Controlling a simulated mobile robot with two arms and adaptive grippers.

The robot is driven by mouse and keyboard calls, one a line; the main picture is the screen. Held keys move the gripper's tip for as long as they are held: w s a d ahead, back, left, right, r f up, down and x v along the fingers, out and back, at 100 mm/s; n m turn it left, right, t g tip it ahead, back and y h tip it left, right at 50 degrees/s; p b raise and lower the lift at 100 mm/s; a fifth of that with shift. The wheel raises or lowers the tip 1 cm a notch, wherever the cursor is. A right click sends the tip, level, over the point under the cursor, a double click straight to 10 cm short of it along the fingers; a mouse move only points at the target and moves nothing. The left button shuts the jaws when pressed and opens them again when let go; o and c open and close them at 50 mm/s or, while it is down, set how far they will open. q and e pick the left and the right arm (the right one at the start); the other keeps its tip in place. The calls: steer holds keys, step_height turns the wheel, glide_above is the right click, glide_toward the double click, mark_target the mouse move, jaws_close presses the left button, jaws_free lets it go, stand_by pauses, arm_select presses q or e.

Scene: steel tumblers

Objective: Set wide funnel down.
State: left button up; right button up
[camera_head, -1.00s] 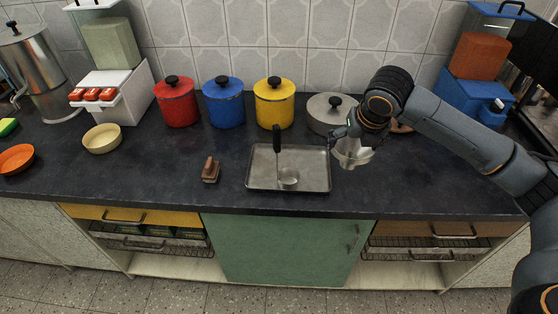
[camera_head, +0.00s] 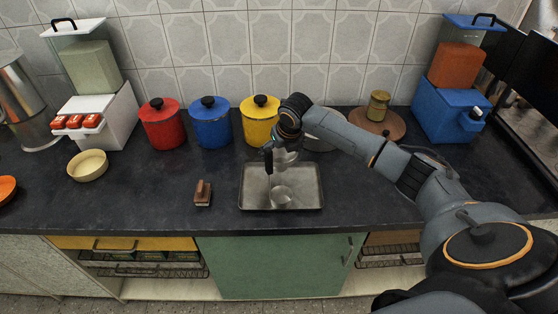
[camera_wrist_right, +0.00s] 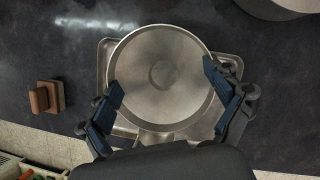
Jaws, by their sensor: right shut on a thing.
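The wide funnel, a round steel vessel (camera_wrist_right: 160,75), fills the middle of the right wrist view. My right gripper (camera_wrist_right: 165,97) has a finger on each side of its rim and is shut on it. In the head view my right gripper (camera_head: 280,146) holds the funnel (camera_head: 286,157) above the rear part of the steel tray (camera_head: 310,201). A gap to the tray floor cannot be made out. My left gripper is not in view.
A brown block (camera_head: 203,194) lies left of the tray. Red (camera_head: 162,126), blue (camera_head: 211,125) and yellow (camera_head: 259,122) pots stand behind.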

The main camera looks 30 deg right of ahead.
step_height(320, 180, down, 3)
steer(key=shift+f, duration=0.3)
steer(key=shift+f, duration=0.2)
steer(key=o, duration=0.9)
steer(key=shift+c, duration=0.2)
steer(key=shift+r, duration=0.1)
steer(key=shift+r, duration=0.2)
steer(key=v, duration=1.2)
